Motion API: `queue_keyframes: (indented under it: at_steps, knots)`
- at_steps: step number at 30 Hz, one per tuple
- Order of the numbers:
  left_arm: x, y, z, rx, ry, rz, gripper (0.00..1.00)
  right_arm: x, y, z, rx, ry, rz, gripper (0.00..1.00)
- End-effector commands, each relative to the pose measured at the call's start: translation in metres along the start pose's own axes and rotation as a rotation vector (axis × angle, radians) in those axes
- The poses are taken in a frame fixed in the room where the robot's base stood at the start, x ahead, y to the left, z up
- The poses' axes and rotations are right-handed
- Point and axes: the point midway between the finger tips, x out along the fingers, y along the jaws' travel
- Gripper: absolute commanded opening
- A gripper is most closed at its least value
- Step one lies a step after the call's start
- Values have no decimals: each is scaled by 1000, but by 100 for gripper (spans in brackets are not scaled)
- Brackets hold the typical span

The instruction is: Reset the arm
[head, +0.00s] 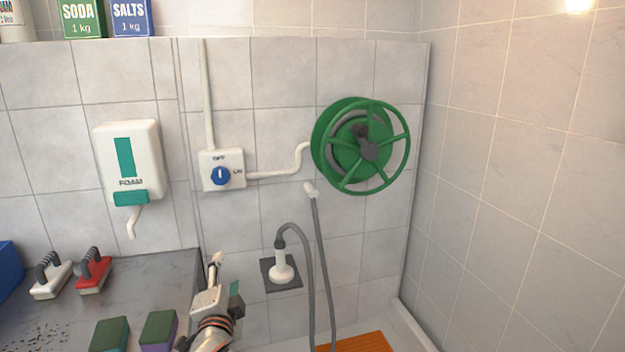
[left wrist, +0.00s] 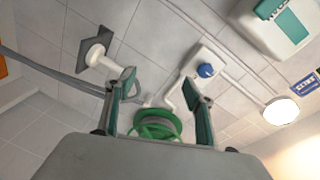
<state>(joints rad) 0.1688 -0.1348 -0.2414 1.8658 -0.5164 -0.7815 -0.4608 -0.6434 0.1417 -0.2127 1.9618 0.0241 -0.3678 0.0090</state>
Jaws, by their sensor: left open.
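My left gripper (head: 225,274) points up in front of the tiled wall, just right of the grey counter's end. In the left wrist view its two fingers (left wrist: 160,88) stand wide apart, with nothing between them but the wall and the green hose reel behind. It holds nothing and seems clear of the wall fittings. My right gripper shows in neither view.
A switch box (head: 222,170), green reel (head: 362,146) and white shower head on a holder (head: 281,270) are on the wall. A foam dispenser (head: 128,158) hangs left. Brushes (head: 93,272) and sponges (head: 110,335) lie on the counter (head: 165,285). An orange mat (head: 362,343) lies below right.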

Motion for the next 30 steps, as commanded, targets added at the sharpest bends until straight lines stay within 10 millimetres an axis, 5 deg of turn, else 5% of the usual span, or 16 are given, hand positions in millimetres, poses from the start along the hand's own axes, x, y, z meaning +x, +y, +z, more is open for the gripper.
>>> queue_keyframes:
  at_steps: [8,15,22,30]
  knots:
    - [-81,154,73,-294,16,263,53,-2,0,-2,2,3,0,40]
    - [-192,257,133,-610,-49,482,53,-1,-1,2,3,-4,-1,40]
    - [-276,302,167,-841,-137,605,53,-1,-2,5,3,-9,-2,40]
    - [-297,309,174,-901,-162,630,53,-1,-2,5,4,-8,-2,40]
